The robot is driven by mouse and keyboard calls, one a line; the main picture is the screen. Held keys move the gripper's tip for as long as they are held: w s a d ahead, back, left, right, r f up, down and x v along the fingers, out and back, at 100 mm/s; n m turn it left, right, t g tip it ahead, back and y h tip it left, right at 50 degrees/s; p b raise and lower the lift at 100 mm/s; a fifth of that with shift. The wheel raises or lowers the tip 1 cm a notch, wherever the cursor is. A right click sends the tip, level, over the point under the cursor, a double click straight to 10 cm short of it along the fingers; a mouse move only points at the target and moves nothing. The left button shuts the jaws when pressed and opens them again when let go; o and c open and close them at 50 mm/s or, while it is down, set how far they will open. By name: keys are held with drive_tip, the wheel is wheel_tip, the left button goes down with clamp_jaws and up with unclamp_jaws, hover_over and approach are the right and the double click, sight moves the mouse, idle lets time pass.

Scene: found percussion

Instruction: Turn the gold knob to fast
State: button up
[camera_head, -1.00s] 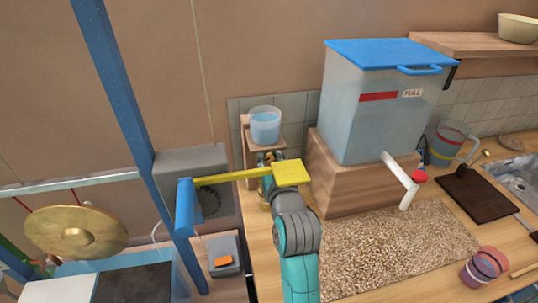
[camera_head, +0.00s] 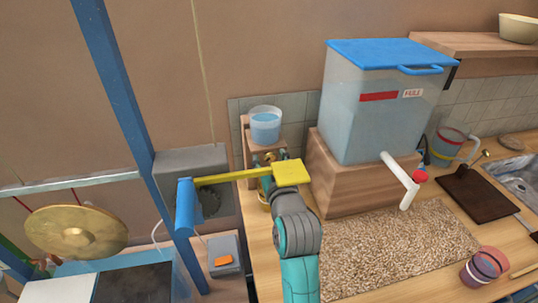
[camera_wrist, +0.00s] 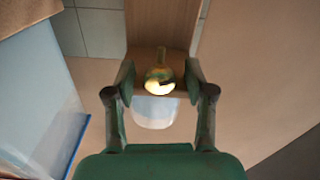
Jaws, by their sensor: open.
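The gold knob (camera_wrist: 159,78) shows in the wrist view as a round, shiny head with a narrow part pointing up the picture, in front of a wooden face. My gripper (camera_wrist: 158,84) is open, with one finger on each side of the knob and a gap showing beside it. In the head view, a small gold part (camera_head: 270,157) shows below the clear cup of blue water (camera_head: 265,125). My gripper is mostly hidden there behind a yellow paddle (camera_head: 291,172). No fast or slow marking is readable.
The yellow paddle on its blue hub (camera_head: 186,207) crosses over my gripper. A large water tank (camera_head: 378,112) with a white spout (camera_head: 400,181) stands at right on a wooden block. A gong (camera_head: 76,232) hangs at left. A gravelly mat (camera_head: 390,250) covers the counter front.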

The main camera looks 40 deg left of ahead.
drive_tip(key=v, duration=1.1)
drive_tip(key=shift+s+d, duration=0.3)
drive_tip(key=shift+a, duration=0.1)
